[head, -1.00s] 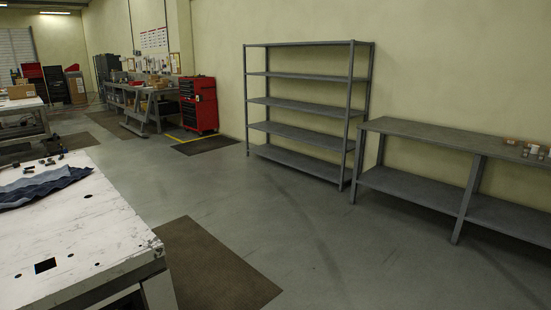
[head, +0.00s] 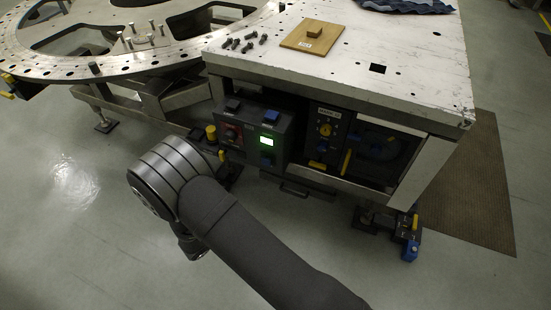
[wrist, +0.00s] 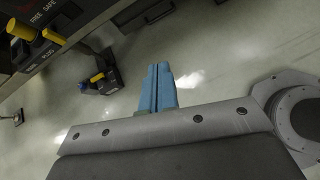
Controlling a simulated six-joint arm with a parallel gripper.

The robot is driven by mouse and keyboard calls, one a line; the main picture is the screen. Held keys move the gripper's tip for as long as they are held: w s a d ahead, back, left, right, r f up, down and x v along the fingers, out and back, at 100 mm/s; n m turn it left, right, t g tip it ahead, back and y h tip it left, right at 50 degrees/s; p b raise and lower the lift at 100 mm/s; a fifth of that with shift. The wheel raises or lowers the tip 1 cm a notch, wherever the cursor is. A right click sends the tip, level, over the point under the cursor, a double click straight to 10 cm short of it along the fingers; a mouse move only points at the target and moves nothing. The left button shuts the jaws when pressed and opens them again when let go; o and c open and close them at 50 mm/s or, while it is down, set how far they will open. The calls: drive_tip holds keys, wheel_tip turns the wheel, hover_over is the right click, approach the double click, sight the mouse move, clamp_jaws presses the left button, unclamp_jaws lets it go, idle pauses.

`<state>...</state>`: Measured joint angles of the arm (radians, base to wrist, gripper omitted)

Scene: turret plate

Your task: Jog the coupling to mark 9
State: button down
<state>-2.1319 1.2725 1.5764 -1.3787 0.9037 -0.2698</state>
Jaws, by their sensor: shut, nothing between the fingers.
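The round metal turret plate (head: 128,66) lies at the upper left of the head view, with dark holes along its rim and large cut-outs. I cannot pick out the coupling or read a mark 9. A control box (head: 253,136) under the table edge has a red part, a lit green display (head: 266,141) and blue buttons. My gripper (wrist: 158,70) shows in the wrist view with its light blue fingers together and empty. It hangs over bare floor, apart from the panel. In the head view my arm hides the fingers.
The white table (head: 400,40) holds a wooden board (head: 312,36), several dark bolts (head: 243,42) and a blue cloth (head: 405,5). A panel with yellow handles, lettered FREE and SAFE (wrist: 45,15), is at the wrist view's upper left. Open floor lies front left.

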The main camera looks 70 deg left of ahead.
sight(266, 162)
drive_tip(key=s+d+f+m+g+h, duration=0.1)
drive_tip(key=d+f+m+g+h, duration=0.3)
drive_tip(key=f+m, duration=0.4)
drive_tip(key=s+a+f+m+g+y, duration=0.1)
drive_tip(key=s+a+f+m+g, duration=0.25)
drive_tip(key=a+m+g, duration=0.2)
drive_tip(key=w+a+r+m+t+y, duration=0.3)
drive_tip(key=w+a+r+m+y, duration=0.2)
drive_tip(key=w+a+m+y, duration=0.4)
drive_tip(key=w+a+m, duration=0.4)
drive_tip(key=w+m, duration=0.1)
drive_tip(key=w, duration=0.2)
drive_tip(key=shift+a+r, duration=0.2)
drive_tip(key=shift+a, duration=0.1)
drive_tip(key=shift+m+y, duration=0.25)
drive_tip(key=shift+y, duration=0.05)
drive_tip(key=w+a, duration=0.6)
drive_tip(key=shift+w+a, duration=0.15)
drive_tip(key=shift+a, duration=0.05)
idle(0.5)
